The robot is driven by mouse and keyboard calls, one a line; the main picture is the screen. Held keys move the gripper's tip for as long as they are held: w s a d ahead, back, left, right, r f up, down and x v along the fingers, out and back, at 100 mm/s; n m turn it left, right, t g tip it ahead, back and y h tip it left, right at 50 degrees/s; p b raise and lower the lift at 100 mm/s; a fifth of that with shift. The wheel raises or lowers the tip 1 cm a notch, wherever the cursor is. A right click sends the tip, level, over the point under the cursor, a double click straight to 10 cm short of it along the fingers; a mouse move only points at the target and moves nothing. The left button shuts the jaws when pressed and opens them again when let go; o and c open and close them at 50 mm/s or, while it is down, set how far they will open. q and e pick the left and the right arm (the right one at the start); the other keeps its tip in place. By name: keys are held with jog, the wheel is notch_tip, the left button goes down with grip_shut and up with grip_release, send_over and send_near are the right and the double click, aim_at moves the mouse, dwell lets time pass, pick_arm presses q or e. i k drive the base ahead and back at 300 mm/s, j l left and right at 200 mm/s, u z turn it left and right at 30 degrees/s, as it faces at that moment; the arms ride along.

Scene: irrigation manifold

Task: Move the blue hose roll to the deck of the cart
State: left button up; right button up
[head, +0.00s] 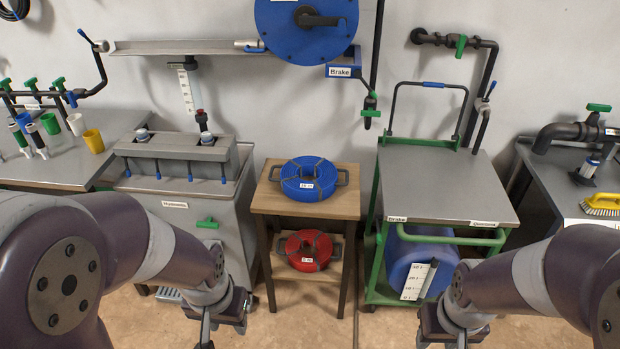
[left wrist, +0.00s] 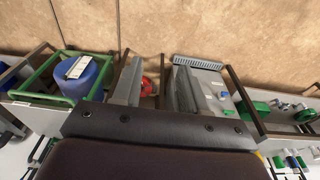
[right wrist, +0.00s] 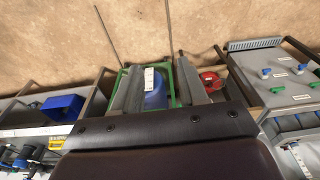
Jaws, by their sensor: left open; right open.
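The blue hose roll (head: 308,177) lies flat on the top of a small wooden stand (head: 285,208), with a handle at each side and a white label. The cart (head: 437,262) is green-framed and stands to the right of the stand. Its grey deck (head: 440,185) is bare. My left gripper (head: 207,335) is low in front of the steel cabinet, left of the stand, open and empty; its fingers also show in the left wrist view (left wrist: 157,90). My right gripper (head: 462,343) is low in front of the cart, open and empty; its fingers show in the right wrist view (right wrist: 165,90).
A red hose roll (head: 305,250) lies on the stand's lower shelf. A blue drum (head: 422,258) sits under the cart's deck. A push handle (head: 428,84) rises at the deck's back. A steel cabinet (head: 180,205) stands left. A wall reel (head: 306,28) hangs above the stand.

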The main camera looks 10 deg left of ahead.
aim_at(429, 185)
jog(key=i+j, duration=0.2)
jog(key=i, duration=0.45)
jog(key=i+j, duration=0.2)
jog(key=i, duration=0.45)
jog(key=i+j+u, duration=0.1)
jog(key=i, duration=0.55)
jog(key=j, duration=0.1)
